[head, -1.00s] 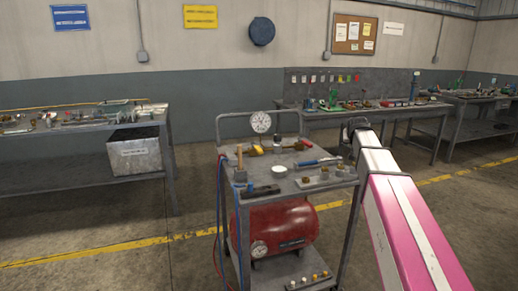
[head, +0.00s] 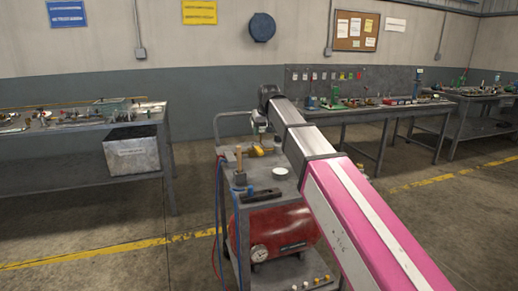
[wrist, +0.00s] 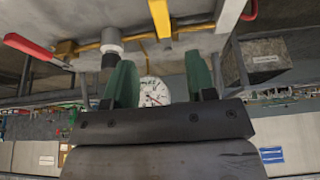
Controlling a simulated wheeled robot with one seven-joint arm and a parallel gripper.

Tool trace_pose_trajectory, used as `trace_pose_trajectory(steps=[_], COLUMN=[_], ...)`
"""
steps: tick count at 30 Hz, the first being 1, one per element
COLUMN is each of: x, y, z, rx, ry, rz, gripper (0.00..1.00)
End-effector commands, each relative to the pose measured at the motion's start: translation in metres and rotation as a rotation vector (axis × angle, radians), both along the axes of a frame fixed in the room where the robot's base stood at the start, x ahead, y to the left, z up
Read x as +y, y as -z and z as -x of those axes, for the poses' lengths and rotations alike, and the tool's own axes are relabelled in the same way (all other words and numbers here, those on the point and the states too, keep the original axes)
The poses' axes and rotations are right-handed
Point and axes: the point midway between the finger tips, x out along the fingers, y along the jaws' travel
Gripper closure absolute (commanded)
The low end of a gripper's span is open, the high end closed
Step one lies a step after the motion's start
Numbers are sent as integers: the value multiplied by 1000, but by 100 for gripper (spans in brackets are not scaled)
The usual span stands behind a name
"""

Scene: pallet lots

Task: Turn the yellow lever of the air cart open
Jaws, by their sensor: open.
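The air cart (head: 232,205) stands in front of me with its red tank (head: 280,232) on the lower shelf. The yellow lever (head: 256,151) shows near the back of its top, below my gripper (head: 260,128) in the head view. In the wrist view the yellow lever (wrist: 160,18) is a bar at the top centre, on a thin brass pipe (wrist: 140,40). My gripper (wrist: 161,85) has its two green fingers apart with nothing held. The lever lies beyond the fingertips, apart from them. A white dial gauge (wrist: 152,93) shows between the fingers. My arm hides the cart top's right part.
A wooden-handled tool (head: 239,165), a black tool (head: 261,194) and a white round cap (head: 279,172) lie on the cart top. Blue and red hoses hang at its left.

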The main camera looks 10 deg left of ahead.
Motion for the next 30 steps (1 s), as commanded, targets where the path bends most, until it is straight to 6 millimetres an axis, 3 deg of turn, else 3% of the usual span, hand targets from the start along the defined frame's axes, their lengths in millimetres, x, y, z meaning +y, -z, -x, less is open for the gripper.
trace_pose_trajectory(steps=[5, 21, 30], x=[4, 20, 23], y=[11, 87, 99], z=[-3, -31, -34], rx=[3, 2, 1], ry=[-4, -2, -1], rz=[1, 1, 0], gripper=[49, 49, 49])
